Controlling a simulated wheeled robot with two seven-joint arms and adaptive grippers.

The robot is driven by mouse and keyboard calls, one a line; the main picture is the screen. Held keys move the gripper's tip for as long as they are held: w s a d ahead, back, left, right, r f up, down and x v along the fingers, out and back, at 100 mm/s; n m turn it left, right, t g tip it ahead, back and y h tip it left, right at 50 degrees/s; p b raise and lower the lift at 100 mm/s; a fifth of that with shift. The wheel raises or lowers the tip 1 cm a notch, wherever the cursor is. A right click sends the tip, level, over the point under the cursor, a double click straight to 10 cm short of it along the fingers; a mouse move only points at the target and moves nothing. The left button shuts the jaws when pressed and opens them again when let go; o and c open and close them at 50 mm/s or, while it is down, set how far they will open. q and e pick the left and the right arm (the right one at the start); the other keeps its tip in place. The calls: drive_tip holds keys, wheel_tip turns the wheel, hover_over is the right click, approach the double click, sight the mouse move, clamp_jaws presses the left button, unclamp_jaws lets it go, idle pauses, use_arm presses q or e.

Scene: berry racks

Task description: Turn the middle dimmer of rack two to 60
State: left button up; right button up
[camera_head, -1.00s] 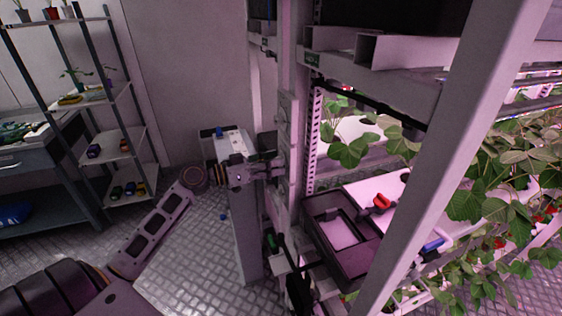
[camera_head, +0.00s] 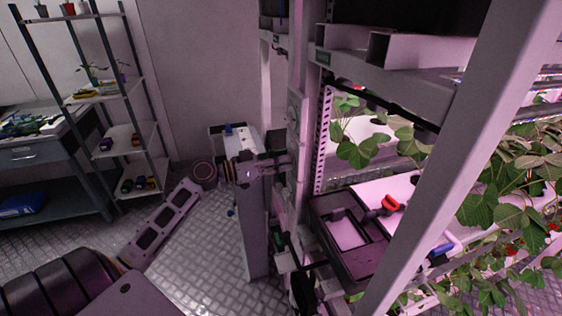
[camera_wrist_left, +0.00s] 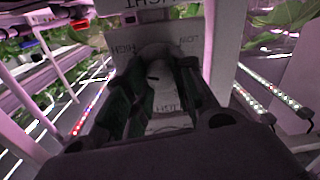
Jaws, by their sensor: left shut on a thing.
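In the left wrist view a round pale dimmer knob (camera_wrist_left: 157,62) with a small dark mark sits on a pale panel (camera_wrist_left: 125,35) printed with upside-down lettering. The dark fingers of my left gripper (camera_wrist_left: 155,92) lie on both sides of the knob, shut on it. The mark's exact setting is too small to read. In the head view my left gripper (camera_head: 283,168) reaches from the left to the side of the rack post (camera_head: 300,120). The knob is hidden there by the gripper and the post's angle. My right gripper does not show.
A dark crate (camera_head: 322,222) and a red-handled tool (camera_head: 390,205) lie on the rack's shelf at right, near leafy berry plants (camera_head: 490,200). A slanted beam (camera_head: 455,130) crosses in front. A grey shelf unit (camera_head: 125,135) stands at left.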

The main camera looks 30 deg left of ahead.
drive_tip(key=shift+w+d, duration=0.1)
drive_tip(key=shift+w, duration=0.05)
use_arm(q)
drive_tip(key=shift+n, duration=0.4)
drive_tip(key=n+p, duration=0.8)
drive_tip(key=n, duration=0.7)
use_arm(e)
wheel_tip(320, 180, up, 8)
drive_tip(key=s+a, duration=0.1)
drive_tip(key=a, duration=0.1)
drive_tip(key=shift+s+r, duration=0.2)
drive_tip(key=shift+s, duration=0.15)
use_arm(q)
drive_tip(key=shift+g, duration=0.3)
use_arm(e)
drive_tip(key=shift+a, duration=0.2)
